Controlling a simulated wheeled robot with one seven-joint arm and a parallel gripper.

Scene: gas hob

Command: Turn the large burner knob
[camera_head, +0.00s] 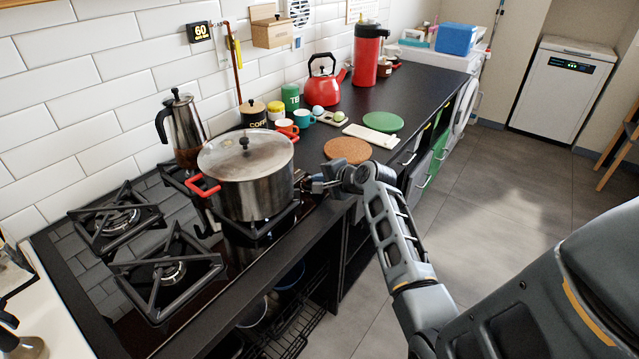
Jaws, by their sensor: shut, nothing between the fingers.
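The black gas hob (90,267) runs along the left of the counter, with bare burners at its left end. I cannot make out the large burner knob; the hob's right end is partly covered by my arm and the pot. My gripper (308,184) is at the hob's right end, just right of the large steel pot (250,180). It is shut and empty, its fingers pointing left toward the pot. Whether the fingertips touch a knob cannot be told at this size.
The lidded pot with red handles stands on a front burner, and a steel coffee pot (183,125) stands behind it. A cork mat (347,150), cups and a red kettle (322,88) are beyond my gripper. The floor (490,190) at right is clear.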

